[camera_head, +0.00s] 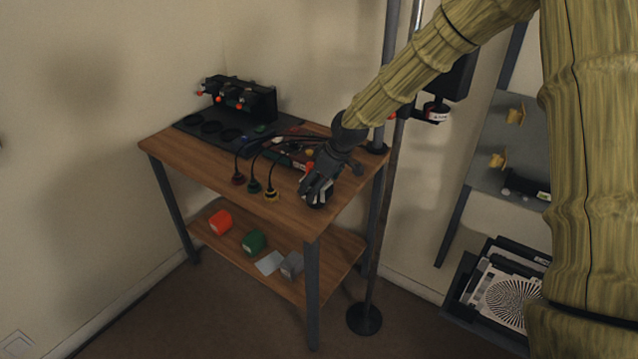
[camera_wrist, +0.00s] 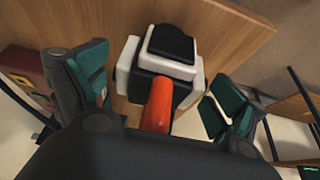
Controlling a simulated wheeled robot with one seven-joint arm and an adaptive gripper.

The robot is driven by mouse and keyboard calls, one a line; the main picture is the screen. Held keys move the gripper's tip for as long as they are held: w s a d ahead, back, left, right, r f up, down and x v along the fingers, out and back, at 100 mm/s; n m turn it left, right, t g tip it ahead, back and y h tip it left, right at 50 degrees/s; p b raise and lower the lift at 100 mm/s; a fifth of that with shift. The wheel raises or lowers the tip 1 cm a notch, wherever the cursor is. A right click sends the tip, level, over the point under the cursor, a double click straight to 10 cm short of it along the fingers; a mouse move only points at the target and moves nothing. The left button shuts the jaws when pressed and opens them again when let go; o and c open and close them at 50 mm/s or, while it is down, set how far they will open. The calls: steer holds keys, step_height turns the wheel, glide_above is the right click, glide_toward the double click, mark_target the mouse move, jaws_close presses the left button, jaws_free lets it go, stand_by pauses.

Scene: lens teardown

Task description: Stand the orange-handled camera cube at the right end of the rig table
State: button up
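The orange-handled camera cube, a black and white block, stands on the wooden rig table (camera_head: 205,160) at its right end, close to an edge. In the wrist view the cube (camera_wrist: 160,58) lies between my fingers, with its orange handle (camera_wrist: 157,104) pointing toward my palm. My gripper (camera_head: 318,187) is over it in the head view and hides most of it. In the wrist view my gripper (camera_wrist: 163,85) is open, with a visible gap between each green-padded finger and the cube.
Three cables end in coloured plugs (camera_head: 253,186) left of my gripper. A black stand (camera_head: 245,98) and dark mat (camera_head: 190,122) are at the far left. A metal pole (camera_head: 388,210) rises beside the table's right end. The lower shelf (camera_head: 215,246) holds several coloured blocks.

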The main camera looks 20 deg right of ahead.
steer(key=shift+r, duration=0.15)
steer(key=v, duration=1.2)
steer(key=shift+w, duration=0.1)
stand_by(2.5)
